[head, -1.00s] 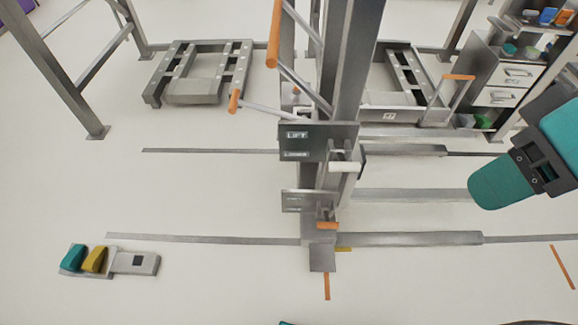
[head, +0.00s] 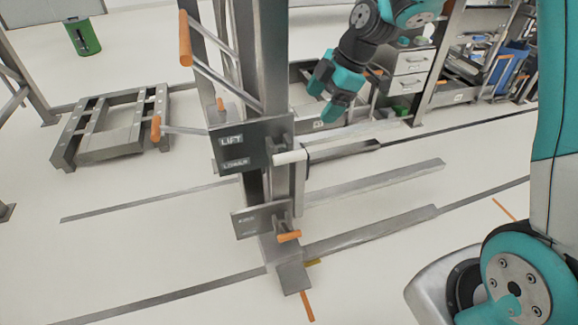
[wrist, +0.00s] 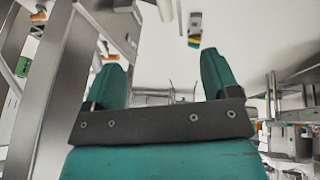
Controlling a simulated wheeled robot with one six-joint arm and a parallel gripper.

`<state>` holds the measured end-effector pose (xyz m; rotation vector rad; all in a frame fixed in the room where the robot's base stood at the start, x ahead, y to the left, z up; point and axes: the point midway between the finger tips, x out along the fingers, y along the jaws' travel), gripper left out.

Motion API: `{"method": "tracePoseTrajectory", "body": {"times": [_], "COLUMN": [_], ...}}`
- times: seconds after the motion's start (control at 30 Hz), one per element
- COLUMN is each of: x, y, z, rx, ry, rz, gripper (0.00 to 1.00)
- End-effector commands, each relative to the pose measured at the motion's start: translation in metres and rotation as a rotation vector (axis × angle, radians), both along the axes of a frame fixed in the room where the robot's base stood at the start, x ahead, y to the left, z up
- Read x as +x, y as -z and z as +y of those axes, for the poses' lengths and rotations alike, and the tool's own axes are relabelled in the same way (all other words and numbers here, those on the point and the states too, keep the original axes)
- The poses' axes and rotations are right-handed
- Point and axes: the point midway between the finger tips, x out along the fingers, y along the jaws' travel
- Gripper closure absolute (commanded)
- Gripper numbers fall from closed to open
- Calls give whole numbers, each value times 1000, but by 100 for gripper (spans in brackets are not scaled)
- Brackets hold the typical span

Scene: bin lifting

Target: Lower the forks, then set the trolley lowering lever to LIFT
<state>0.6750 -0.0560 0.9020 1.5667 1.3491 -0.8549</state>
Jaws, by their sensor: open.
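The trolley's mast (head: 263,60) stands in the middle of the head view. A dark plate marked LIFT and LOWER (head: 243,152) is on it. An orange-tipped lever (head: 155,128) sticks out left, level with the LIFT label. A white handle (head: 290,157) is at the plate's right. A lower plate (head: 250,220) has a short orange handle (head: 289,236) in front. The grey forks (head: 375,188) reach right, low over the floor; their exact height is unclear. My gripper (head: 330,92) is open and empty, right of the mast and apart from it; its teal fingers show in the wrist view (wrist: 160,78).
A slatted metal frame (head: 112,128) lies on the floor at the left. A drawer cabinet (head: 410,70) and shelving stand at the back right. A green bin (head: 84,38) is at the back left. The floor left of the mast is mostly clear.

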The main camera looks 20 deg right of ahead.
Motion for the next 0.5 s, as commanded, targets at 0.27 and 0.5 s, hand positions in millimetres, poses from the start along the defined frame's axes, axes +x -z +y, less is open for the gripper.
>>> {"method": "tracePoseTrajectory", "body": {"times": [0.27,0.5], "x": [11,20], "y": [36,87], "z": [7,29], "rx": [-5,-5], "ry": [-32,-32], "rz": [-15,-13], "gripper": [19,19]}}
